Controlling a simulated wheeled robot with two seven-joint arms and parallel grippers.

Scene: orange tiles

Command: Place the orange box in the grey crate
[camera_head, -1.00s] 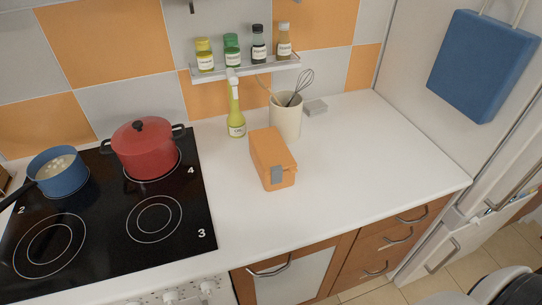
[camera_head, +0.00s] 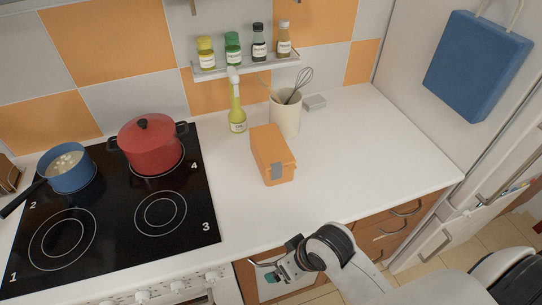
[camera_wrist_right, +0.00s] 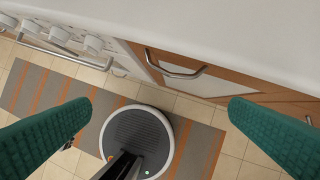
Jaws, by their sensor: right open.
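The orange box (camera_head: 272,154) with a grey clasp on its front stands on the white counter in the head view, right of the stove. My right gripper (camera_head: 278,272) is in front of the counter's front edge, below and apart from the box. In the right wrist view its two green fingers (camera_wrist_right: 160,125) are spread wide with nothing between them. The orange box does not show in the right wrist view. My left gripper is in neither view. I see no grey crate in these frames.
A yellow bottle (camera_head: 237,115) and a cream utensil pot (camera_head: 285,113) with a whisk stand behind the box. The black stove (camera_head: 110,215) at left holds a red pot (camera_head: 150,146) and a blue saucepan (camera_head: 68,168). The counter (camera_head: 350,150) right of the box is clear.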

